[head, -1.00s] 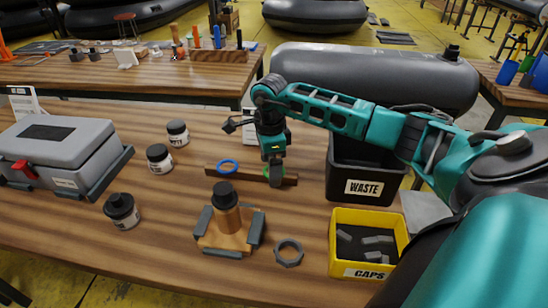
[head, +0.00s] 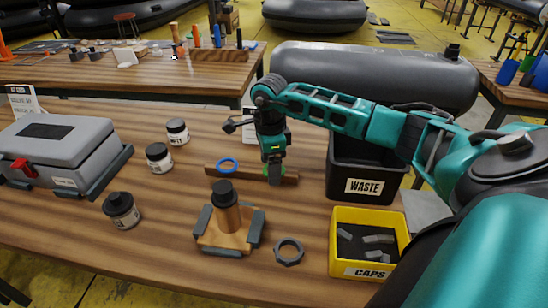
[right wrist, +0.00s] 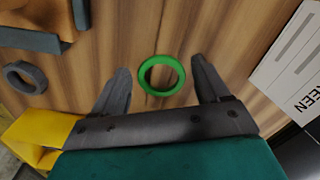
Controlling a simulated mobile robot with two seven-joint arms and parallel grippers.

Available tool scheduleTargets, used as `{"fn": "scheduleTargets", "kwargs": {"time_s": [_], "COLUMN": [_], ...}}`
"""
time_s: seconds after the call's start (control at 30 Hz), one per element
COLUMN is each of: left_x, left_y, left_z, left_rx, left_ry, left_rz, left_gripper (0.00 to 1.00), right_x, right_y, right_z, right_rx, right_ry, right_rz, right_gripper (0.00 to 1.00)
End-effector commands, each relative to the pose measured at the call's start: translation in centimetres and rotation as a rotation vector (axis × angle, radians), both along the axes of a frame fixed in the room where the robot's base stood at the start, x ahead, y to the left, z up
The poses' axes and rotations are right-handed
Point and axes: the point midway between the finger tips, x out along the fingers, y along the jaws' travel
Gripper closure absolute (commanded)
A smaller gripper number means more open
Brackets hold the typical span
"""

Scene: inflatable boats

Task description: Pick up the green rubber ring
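The green rubber ring (right wrist: 141,76) lies flat on wood in the right wrist view. My right gripper (right wrist: 160,68) is open, with one finger on each side of the ring and a gap to both. In the head view my right gripper (head: 275,177) points down over a dark wooden strip (head: 291,179), and its fingers mostly hide the ring. A blue ring (head: 228,171) lies on the same strip to the left. My left gripper is not in view.
A wooden block with a capped post (head: 228,218) and a grey hex ring (head: 280,257) are in front. Black-lidded jars (head: 122,212) and a grey case (head: 85,160) are left.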

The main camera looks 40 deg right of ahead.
Motion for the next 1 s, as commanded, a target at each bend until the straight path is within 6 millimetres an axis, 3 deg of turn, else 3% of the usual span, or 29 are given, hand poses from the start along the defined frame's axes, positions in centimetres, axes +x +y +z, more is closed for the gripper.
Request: {"fn": "scheduleTargets", "kwargs": {"time_s": [0.3,0.67,0.87,1.0], "left_x": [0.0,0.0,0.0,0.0], "left_y": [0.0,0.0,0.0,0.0], "left_z": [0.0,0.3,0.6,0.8], "left_rx": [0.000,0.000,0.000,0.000], "left_ry": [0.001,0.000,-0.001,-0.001], "left_rz": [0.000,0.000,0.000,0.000], "left_gripper": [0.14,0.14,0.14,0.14], "right_x": [0.0,0.0,0.1,0.1], "right_y": [0.0,0.0,0.0,-0.1], "right_z": [0.0,0.3,2.6,6.1], "right_rx": [0.000,0.000,0.000,0.000], "right_ry": [0.000,0.000,-0.004,-0.007], "right_rz": [0.000,0.000,0.001,0.000], "right_gripper": [0.55,0.55,0.55,0.55]}}
